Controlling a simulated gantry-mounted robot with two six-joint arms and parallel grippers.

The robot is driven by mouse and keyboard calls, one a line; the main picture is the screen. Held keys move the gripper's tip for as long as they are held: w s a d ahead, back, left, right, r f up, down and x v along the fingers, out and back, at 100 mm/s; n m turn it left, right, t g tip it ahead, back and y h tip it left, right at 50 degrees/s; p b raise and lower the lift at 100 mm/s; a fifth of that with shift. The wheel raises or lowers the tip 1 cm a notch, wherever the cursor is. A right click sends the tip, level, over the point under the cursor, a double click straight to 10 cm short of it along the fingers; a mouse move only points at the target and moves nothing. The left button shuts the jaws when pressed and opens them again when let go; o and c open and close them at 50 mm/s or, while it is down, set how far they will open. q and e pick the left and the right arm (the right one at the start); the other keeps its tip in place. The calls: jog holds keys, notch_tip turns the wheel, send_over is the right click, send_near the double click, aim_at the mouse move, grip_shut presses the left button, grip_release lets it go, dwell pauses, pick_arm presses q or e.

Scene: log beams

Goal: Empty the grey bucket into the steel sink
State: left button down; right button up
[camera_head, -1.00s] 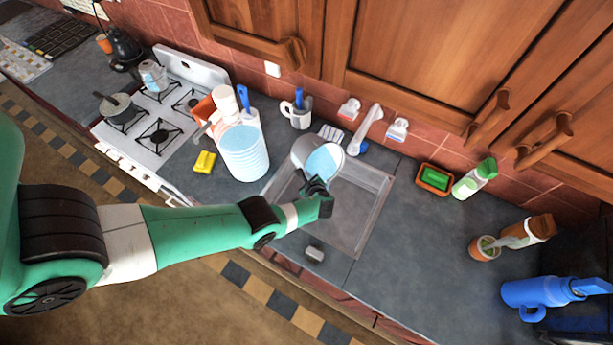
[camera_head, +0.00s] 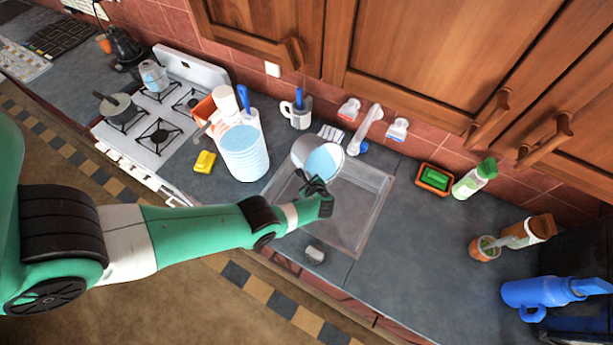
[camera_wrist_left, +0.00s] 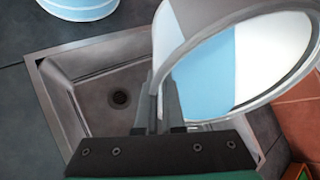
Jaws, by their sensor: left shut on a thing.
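The grey bucket (camera_head: 303,149) is held tilted over the back left part of the steel sink (camera_head: 366,215). In the left wrist view the bucket's rim (camera_wrist_left: 182,55) fills the upper right, with pale blue and white areas inside. My left gripper (camera_head: 314,184) is shut on the bucket's near side; its fingers (camera_wrist_left: 166,105) meet the bucket wall. The sink basin with its dark drain (camera_wrist_left: 119,98) shows below and left of the bucket. I see no stream falling. My right gripper is not in view.
A large blue-white striped container (camera_head: 243,155) stands left of the sink, near a yellow sponge (camera_head: 204,161). The white tap (camera_head: 366,128) is behind the sink. A small grey-white object (camera_head: 315,254) lies at the front edge.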

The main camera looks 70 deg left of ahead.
pick_arm(q)
jog(key=shift+f+b, duration=0.25)
jog(key=shift+b, duration=0.25)
jog(key=shift+d+y+b, duration=0.1)
jog(key=shift+y+b, duration=0.2)
jog(key=shift+y, duration=0.1)
dwell(1.0)
jog(key=shift+w+a+f+m+t+y, duration=0.2)
jog(key=shift+f+m+t+y, duration=0.1)
jog(key=shift+m+t, duration=0.3)
jog(key=shift+b, duration=0.3)
dwell(0.4)
